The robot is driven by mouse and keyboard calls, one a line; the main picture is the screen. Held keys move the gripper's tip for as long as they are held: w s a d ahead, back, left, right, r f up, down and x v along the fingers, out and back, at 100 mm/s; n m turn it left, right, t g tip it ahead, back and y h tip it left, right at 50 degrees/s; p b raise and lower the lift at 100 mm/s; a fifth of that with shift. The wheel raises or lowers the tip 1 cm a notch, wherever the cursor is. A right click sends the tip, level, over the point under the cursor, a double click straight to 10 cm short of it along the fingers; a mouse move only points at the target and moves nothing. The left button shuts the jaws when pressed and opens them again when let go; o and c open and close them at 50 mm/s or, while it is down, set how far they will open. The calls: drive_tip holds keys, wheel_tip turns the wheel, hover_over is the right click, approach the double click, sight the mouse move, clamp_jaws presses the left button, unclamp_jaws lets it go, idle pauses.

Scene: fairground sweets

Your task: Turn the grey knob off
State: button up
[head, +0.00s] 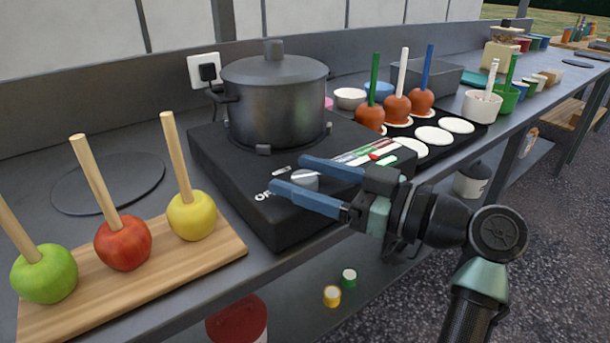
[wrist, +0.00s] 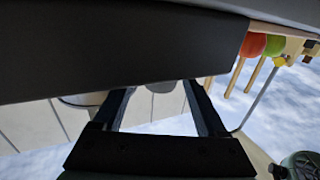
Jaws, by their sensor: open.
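The grey knob (head: 304,180) sits on the sloped front of a black hot plate (head: 225,165), right of white lettering that is partly covered and starts "OF". A pale mark shows on its top, but I cannot tell which setting it points to. My gripper (head: 288,175) is open, its two blue fingers lying on either side of the knob from the front right. I cannot tell whether they touch it. In the wrist view my fingers (wrist: 158,92) stand apart below the hot plate's dark edge (wrist: 120,50). A small grey shape between them cannot be clearly identified.
A dark pot (head: 275,100) stands on the hot plate. Apples on sticks stand on a wooden board (head: 140,287) at left. Coated apples and white discs sit on a black tray (head: 470,130) behind my wrist. A wall socket (head: 205,72) holds a plug.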

drive_tip(key=p+v, duration=0.1)
drive_tip(key=v, duration=1.2)
drive_tip(key=shift+p, duration=0.3)
drive_tip(key=shift+w+a, duration=0.1)
